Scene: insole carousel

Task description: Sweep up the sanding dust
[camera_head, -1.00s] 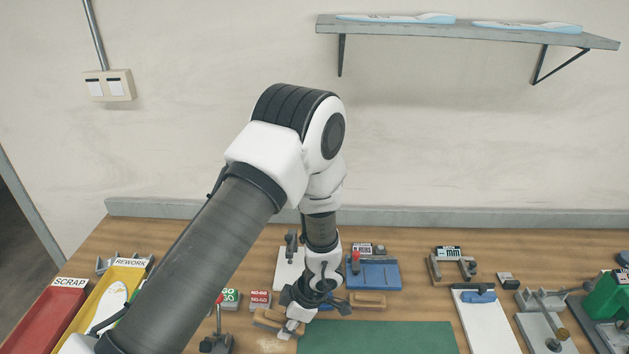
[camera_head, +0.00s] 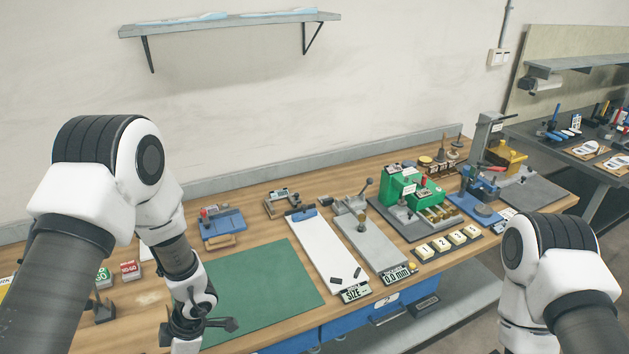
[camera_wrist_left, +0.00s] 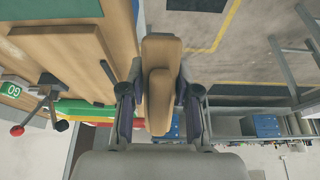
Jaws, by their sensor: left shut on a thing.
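My left gripper (camera_wrist_left: 158,105) is shut on a tan wooden brush-like block (camera_wrist_left: 160,52), seen between its fingers in the left wrist view. In the head view this gripper (camera_head: 192,332) points down near the bench's front edge, over the left end of the green mat (camera_head: 260,295); the held block cannot be made out there. A pale patch of dust (camera_head: 148,298) lies on the wooden bench, left of the gripper. My right arm shows at the lower right, but its gripper is out of view.
A blue fixture (camera_head: 223,224), white board (camera_head: 322,250), grey clamp plate (camera_head: 370,243) and green machine (camera_head: 404,190) line the bench to the right. Floor lies beyond the edge in the wrist view.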

